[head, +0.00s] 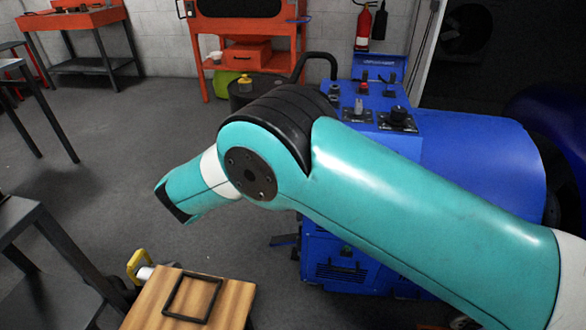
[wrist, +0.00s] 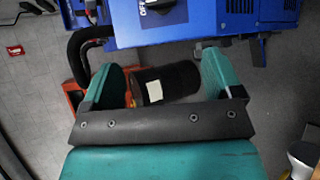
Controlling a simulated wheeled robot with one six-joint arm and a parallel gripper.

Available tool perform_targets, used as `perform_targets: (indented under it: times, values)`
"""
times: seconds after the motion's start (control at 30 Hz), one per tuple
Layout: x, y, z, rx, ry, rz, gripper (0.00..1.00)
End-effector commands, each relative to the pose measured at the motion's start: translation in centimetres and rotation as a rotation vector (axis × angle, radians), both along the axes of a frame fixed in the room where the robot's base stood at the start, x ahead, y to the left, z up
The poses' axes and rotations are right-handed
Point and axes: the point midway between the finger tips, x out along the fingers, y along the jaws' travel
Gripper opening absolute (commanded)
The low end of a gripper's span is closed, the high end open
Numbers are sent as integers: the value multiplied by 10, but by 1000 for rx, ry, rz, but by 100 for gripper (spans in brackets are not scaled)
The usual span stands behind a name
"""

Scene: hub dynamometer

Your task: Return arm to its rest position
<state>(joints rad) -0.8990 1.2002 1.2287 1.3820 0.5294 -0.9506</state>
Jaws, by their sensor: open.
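My gripper (wrist: 162,68) shows in the wrist view as two teal fingers set wide apart on a dark bar with screws. It is open, and no object is held between the fingers. A black drum with a pale label (wrist: 156,91) shows beyond the gap, apart from the fingers. In the head view my teal arm stretches from the lower right across the middle, bends at a dark joint, and its far part points down to the left. I cannot make out the fingers in the head view.
A blue machine (head: 470,165) with a control panel (head: 375,115) stands behind and right of my arm. A wooden top with a black square frame (head: 190,297) is at the lower front. Dark metal tables (head: 30,215) stand left. An orange bench (head: 250,60) is at the back. Floor between is clear.

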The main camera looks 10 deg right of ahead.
Motion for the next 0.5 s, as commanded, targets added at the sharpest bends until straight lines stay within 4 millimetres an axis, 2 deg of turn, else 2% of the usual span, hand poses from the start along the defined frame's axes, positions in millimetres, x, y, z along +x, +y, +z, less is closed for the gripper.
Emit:
perform_targets:
  times: [0.37, 0.5]
  values:
    - [0, 0, 1, 1, 0, -1, 85]
    - [7, -7, 20, 63, 14, -5, 85]
